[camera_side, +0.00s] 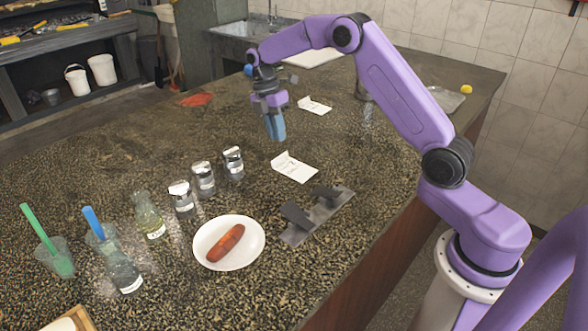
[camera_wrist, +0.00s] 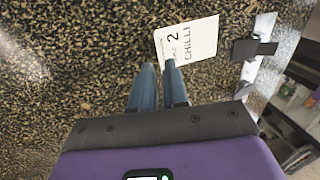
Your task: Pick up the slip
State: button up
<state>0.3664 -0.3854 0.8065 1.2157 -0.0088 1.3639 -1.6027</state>
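A white paper slip (camera_side: 295,168) with a raised flap at one end lies on the speckled counter. A second, similar slip (camera_side: 314,105) lies farther back. The wrist view shows one slip (camera_wrist: 190,40) with printed text, "2" and "CHILLI", just beyond the fingertips. My gripper (camera_side: 276,138) points down above the counter, to the upper left of the nearer slip and apart from it. In the wrist view its two blue fingers (camera_wrist: 159,68) stand apart with bare counter between them, so it is open and empty.
A metal plate with dark blocks (camera_side: 317,215) lies near the counter edge and also shows in the wrist view (camera_wrist: 255,60). A white plate (camera_side: 204,251) holds a sausage (camera_side: 226,243). Several jars (camera_side: 203,178), bottles and cups stand left.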

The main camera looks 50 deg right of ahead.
aim_at(281, 160)
jog(key=shift+x, duration=3.2)
jog(key=shift+w+d, duration=0.1)
jog(key=shift+w, duration=0.05)
grip_shut()
jog(key=shift+r, duration=0.15)
